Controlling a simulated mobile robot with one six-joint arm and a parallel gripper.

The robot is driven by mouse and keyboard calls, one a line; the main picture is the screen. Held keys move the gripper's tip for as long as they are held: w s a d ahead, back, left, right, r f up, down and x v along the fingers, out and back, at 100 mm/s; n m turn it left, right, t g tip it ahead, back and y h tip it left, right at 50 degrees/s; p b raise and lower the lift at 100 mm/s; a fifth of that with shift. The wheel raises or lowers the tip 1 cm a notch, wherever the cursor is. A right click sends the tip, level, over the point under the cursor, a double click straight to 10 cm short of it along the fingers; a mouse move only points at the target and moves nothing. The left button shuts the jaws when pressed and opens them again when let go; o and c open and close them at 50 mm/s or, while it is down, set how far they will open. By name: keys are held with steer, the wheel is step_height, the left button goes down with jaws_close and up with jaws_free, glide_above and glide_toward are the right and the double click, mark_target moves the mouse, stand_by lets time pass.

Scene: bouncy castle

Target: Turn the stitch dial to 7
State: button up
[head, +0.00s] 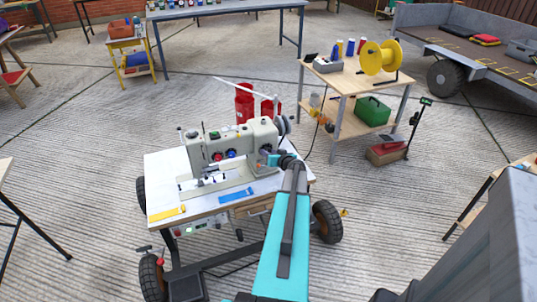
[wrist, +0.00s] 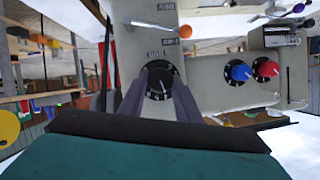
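The cream sewing machine (head: 257,134) stands on a white-topped cart. In the wrist view, a black dial (wrist: 160,79) with white marks is on its cream body (wrist: 206,75); its setting is too small to read. My gripper (wrist: 160,84) has its two purple-grey fingers on either side of this dial, close to its edges; I cannot tell whether they press on it. In the head view, my gripper (head: 270,159) is at the machine's right end and hides the dial. A blue knob (wrist: 238,72) and a red knob (wrist: 265,70) sit to the right in the wrist view.
A blue strip (head: 238,195) and a yellow strip (head: 166,214) lie on the cart top (head: 208,208) in front of the machine. A wooden trolley (head: 345,82) with a yellow reel (head: 373,60) stands behind right. Open floor lies to the left.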

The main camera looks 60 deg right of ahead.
steer(key=shift+a, duration=0.2)
steer(key=shift+c, duration=0.3)
steer(key=shift+d, duration=0.1)
steer(key=shift+f+b, duration=0.15)
steer(key=shift+b, duration=0.5)
steer(key=shift+d+m+b, duration=0.1)
steer(key=shift+m+b, duration=0.3)
steer(key=shift+b, duration=0.25)
steer(key=shift+d+f+m+t+y+b, duration=0.1)
steer(key=shift+m+t+y+b, duration=0.2)
steer(key=shift+m+t+b, duration=1.55)
steer(key=shift+d+f+m+t+y+b, duration=0.15)
steer(key=shift+m+t+y+b, duration=0.2)
steer(key=shift+m+b, duration=2.85)
steer(key=shift+f+m+t+y+b, duration=0.1)
steer(key=shift+m+t+y+b, duration=0.15)
steer(key=shift+m+t+b, duration=2.2)
steer(key=shift+n+g+b, duration=0.7)
steer(key=shift+g+b, duration=0.3)
steer(key=shift+g, duration=0.25)
